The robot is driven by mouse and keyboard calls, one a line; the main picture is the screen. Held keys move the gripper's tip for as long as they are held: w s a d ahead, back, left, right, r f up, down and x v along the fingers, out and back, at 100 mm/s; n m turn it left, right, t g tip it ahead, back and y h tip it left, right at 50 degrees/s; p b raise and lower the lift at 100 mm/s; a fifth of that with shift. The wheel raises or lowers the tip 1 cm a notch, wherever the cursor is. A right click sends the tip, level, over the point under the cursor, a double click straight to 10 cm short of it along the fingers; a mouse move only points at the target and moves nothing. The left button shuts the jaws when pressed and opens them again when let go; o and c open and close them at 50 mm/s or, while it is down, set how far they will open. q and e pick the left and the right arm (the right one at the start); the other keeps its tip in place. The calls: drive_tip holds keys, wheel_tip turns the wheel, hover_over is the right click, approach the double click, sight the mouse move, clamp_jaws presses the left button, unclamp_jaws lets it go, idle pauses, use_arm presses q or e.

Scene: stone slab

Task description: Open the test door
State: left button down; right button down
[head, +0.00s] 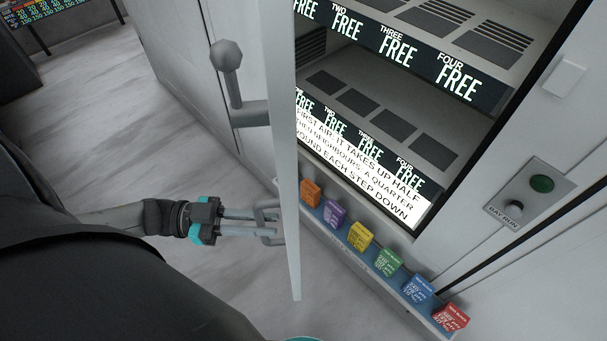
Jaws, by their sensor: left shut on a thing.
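The pale grey test door (284,160) stands open and shows nearly edge-on, left of the bay opening. A grey handle with a round knob (226,56) sticks out from its left face, higher up. My left gripper (268,225) is at the lower left face of the door, below that handle. Its fingers are shut on a part of the door at this face; the exact part gripped is hard to make out. My right gripper is not in view.
The open bay (380,110) has dark shelf pads and lit FREE labels. Several coloured blocks (361,237) line a ledge below it. A BAY RUN panel (530,195) with a green button is at right. Pale floor (110,130) lies clear at left.

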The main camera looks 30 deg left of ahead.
use_arm(q)
drive_tip(key=shift+v, duration=2.5)
drive_tip(key=shift+s, duration=0.1)
drive_tip(key=c, duration=0.8)
unclamp_jaws()
drive_tip(key=shift+d, duration=0.1)
drive_tip(key=b+v, duration=0.3)
drive_tip(key=v, duration=1.2)
drive_tip(key=shift+b, duration=0.35)
